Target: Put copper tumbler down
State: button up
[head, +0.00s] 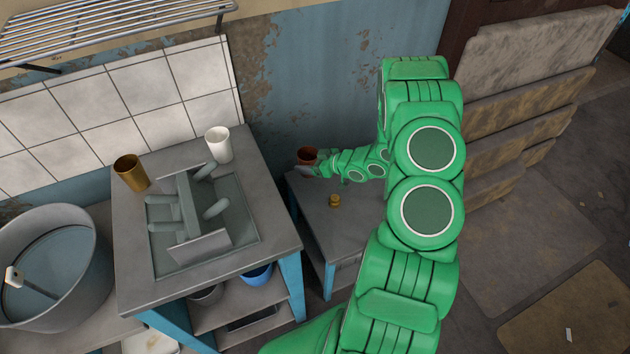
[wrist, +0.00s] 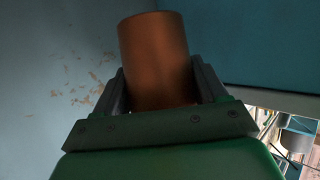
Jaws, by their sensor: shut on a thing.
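The copper tumbler (wrist: 156,58) is between the two fingers of my gripper (wrist: 160,92) in the wrist view, and the gripper is shut on it. In the head view the tumbler (head: 307,155) shows as a small reddish-brown cup at the end of my green arm, over the back left part of the low grey table (head: 345,228). My gripper (head: 305,168) is partly hidden there. I cannot tell whether the tumbler's base touches the table.
A small brass-coloured object (head: 334,200) stands on the low table. To the left, a higher stand (head: 135,285) holds a gold tumbler (head: 131,172), a white cup (head: 218,144) and a grey rack (head: 190,215). A large metal basin (head: 50,260) is at far left. The low table's front is clear.

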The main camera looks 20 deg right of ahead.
aim_at(310, 177)
jog(key=shift+n+g+y, duration=0.4)
jog(key=shift+n+y, duration=0.2)
jog(key=s+f, duration=0.1)
jog(key=s+d+f, duration=0.1)
jog(key=s, duration=0.1)
jog(key=s+d+f, duration=0.1)
jog(key=s, duration=0.1)
jog(key=shift+s+d+f, duration=0.2)
jog(key=w+d+f, duration=0.1)
jog(key=w+f, duration=0.2)
jog(key=w, duration=0.1)
jog(key=w+d+f, duration=0.1)
jog(key=w+f, duration=0.2)
jog(key=w, duration=0.1)
jog(key=w+d+f, duration=0.1)
jog(key=w+f, duration=0.2)
jog(key=w, duration=0.1)
jog(key=shift+w+d, duration=0.25)
jog(key=shift+w, duration=0.05)
jog(key=shift+w+f, duration=0.3)
jog(key=shift+f, duration=0.45)
jog(key=shift+d+f, duration=0.1)
jog(key=shift+f, duration=1.15)
jog(key=shift+f, duration=0.1)
jog(key=o, duration=1.1)
jog(key=shift+c, duration=0.2)
